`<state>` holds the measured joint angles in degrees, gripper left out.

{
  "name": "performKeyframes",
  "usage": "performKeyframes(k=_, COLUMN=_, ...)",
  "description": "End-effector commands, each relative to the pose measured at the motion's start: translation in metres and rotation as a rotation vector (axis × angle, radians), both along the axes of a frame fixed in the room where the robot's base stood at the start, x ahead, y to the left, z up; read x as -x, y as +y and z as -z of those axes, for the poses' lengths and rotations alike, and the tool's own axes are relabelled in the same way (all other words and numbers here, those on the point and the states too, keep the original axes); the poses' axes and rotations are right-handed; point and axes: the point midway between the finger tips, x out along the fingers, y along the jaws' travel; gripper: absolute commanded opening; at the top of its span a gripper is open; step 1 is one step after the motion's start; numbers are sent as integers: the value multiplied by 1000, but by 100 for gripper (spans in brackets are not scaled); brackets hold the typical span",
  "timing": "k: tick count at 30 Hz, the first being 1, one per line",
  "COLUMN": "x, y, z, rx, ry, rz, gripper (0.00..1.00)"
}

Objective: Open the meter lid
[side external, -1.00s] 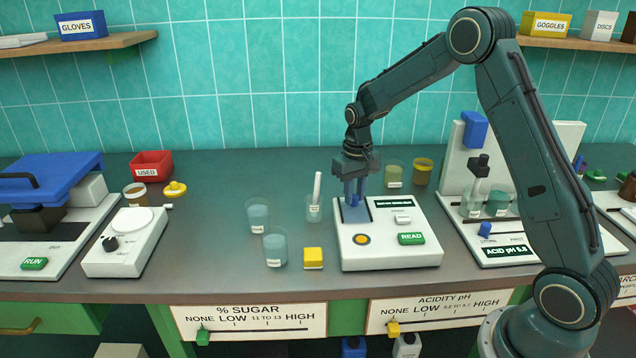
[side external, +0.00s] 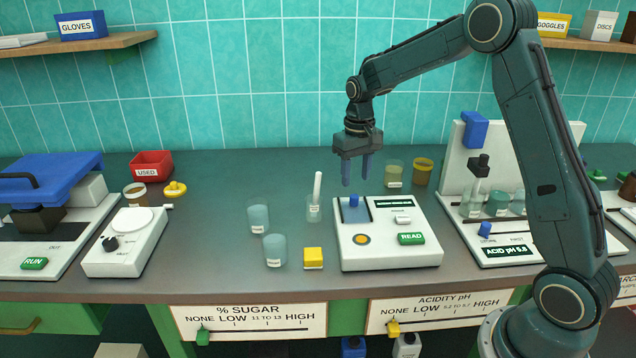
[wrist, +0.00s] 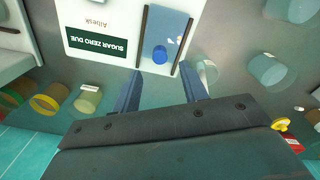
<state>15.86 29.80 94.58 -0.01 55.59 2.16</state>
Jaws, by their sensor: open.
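The white meter (side external: 392,254) stands on the bench. Its flat blue-grey lid panel (wrist: 168,24) lies between two dark rails and carries a round blue knob (side external: 354,201) near its back end. The knob also shows in the wrist view (wrist: 160,55). The panel looks level; whether it covers an opening is hard to tell. My gripper (side external: 356,181) is open and empty above the knob, fingers pointing down and apart from it. In the wrist view the spread fingers (wrist: 161,76) lie on either side of the knob's line.
The meter has a green READ button (side external: 411,239) and a display reading "SUGAR ZERO DUE" (wrist: 100,43). Blue-tinted beakers (side external: 275,250) and a yellow block (side external: 313,257) stand to the left. Jars (side external: 394,174) stand behind. A pH station (side external: 497,250) is at right.

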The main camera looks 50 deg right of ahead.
Motion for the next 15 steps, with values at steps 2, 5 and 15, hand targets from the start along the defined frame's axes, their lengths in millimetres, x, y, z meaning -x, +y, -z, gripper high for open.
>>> performKeyframes(k=2, x=-1, y=0, z=-16, rx=2, ry=-6, rz=0, gripper=43)
performKeyframes(k=5, x=-1, y=0, z=-33, rx=2, ry=-5, rz=0, gripper=43)
performKeyframes(k=15, x=-1, y=0, z=-74, rx=1, ry=-2, rz=-1, gripper=43)
